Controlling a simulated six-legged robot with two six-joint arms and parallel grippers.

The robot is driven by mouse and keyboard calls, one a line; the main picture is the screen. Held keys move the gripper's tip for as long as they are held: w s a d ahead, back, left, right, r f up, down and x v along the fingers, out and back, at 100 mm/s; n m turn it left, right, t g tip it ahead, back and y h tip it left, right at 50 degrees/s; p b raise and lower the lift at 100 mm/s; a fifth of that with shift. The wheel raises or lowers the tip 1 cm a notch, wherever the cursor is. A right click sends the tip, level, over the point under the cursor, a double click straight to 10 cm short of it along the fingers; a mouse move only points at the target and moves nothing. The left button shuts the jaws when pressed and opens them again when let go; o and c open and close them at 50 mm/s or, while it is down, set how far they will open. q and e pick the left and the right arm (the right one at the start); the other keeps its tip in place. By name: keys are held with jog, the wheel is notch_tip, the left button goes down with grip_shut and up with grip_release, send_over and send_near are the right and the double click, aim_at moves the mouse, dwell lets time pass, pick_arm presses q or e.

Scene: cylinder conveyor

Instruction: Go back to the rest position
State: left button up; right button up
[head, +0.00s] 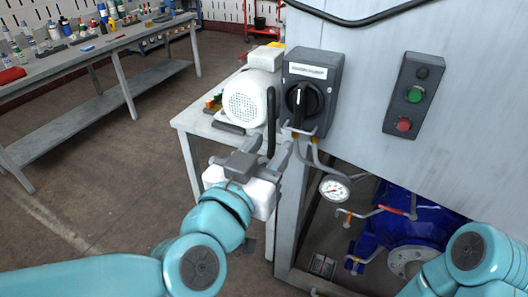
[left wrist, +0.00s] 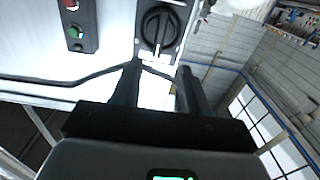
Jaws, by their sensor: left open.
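My left gripper (head: 279,148) is open and empty, just below a dark box with a black rotary switch (head: 304,100) on the grey cabinet. In the left wrist view, its two fingers (left wrist: 158,82) are apart, and the rotary switch (left wrist: 158,27) shows beyond and between their tips. I cannot tell whether a finger touches the switch box. My right arm shows at the lower right of the head view, but its gripper is not in view.
The cabinet (head: 455,120) carries a panel with a green button (head: 414,94) and a red button (head: 403,124). A gauge (head: 334,188) and a blue machine (head: 410,222) sit below. A white motor (head: 252,97) stands on a small table behind. A cluttered workbench (head: 95,48) is at left.

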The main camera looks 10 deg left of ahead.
pick_arm(q)
jog(key=shift+s+a, duration=0.25)
jog(key=shift+s, duration=0.35)
